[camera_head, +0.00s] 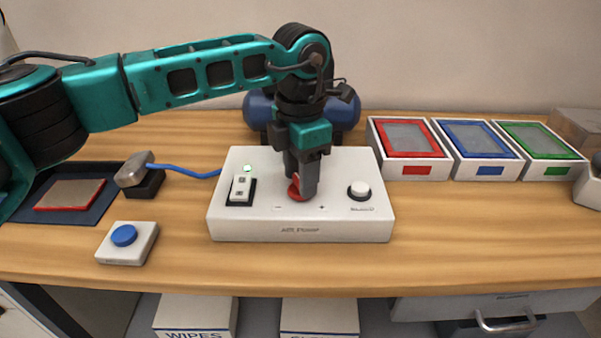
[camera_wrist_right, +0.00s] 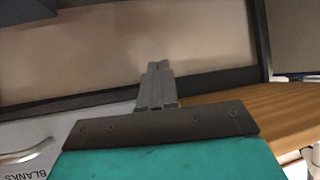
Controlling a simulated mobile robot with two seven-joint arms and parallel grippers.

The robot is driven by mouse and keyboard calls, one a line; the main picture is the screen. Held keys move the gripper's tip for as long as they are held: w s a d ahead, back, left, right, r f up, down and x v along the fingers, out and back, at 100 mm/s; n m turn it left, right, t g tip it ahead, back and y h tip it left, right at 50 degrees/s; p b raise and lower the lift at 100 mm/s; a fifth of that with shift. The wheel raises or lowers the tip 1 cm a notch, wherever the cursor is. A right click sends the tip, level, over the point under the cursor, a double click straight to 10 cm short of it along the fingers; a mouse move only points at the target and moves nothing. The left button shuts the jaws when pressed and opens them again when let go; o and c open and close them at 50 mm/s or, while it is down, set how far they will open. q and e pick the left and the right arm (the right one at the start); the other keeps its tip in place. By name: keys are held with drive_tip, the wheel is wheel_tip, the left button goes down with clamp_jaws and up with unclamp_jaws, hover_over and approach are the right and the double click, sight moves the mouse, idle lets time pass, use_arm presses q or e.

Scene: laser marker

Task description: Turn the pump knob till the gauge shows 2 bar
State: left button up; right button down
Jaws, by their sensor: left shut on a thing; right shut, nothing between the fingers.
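The white pump box (camera_head: 240,222) stands on the wooden table, with minus and plus marks on its top. The red knob (camera_head: 295,191) is between these marks, mostly hidden by my left gripper (camera_head: 301,190). My left gripper points straight down and is shut on the knob. I see no gauge face; the arm covers part of the box's back and the blue tank (camera_head: 259,108) behind it. My right gripper (camera_wrist_right: 157,80) shows in the right wrist view, shut and empty, in front of a brown panel.
A rocker switch (camera_head: 241,188) with a green light and a white button (camera_head: 359,190) flank the knob. Red, blue and green framed trays (camera_head: 408,170) stand right. A blue-button box (camera_head: 124,236), a dark tray (camera_head: 98,171) and a corded tool (camera_head: 134,169) lie left.

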use_arm(q)
drive_tip(key=m, duration=0.3)
drive_tip(key=shift+m, duration=0.4)
drive_tip(key=m, duration=0.3)
drive_tip(key=shift+m, duration=0.3)
drive_tip(key=m, duration=0.3)
drive_tip(key=shift+r+m+b, duration=0.1)
drive_tip(key=shift+m+b, duration=0.2)
drive_tip(key=m, duration=0.4)
drive_tip(key=shift+m, duration=0.3)
drive_tip(key=m, duration=0.4)
drive_tip(key=shift+m, duration=2.5)
use_arm(e)
drive_tip(key=shift+w+a, duration=0.1)
drive_tip(key=shift+a, duration=0.05)
use_arm(q)
drive_tip(key=o, duration=1.1)
drive_tip(key=shift+c, duration=0.2)
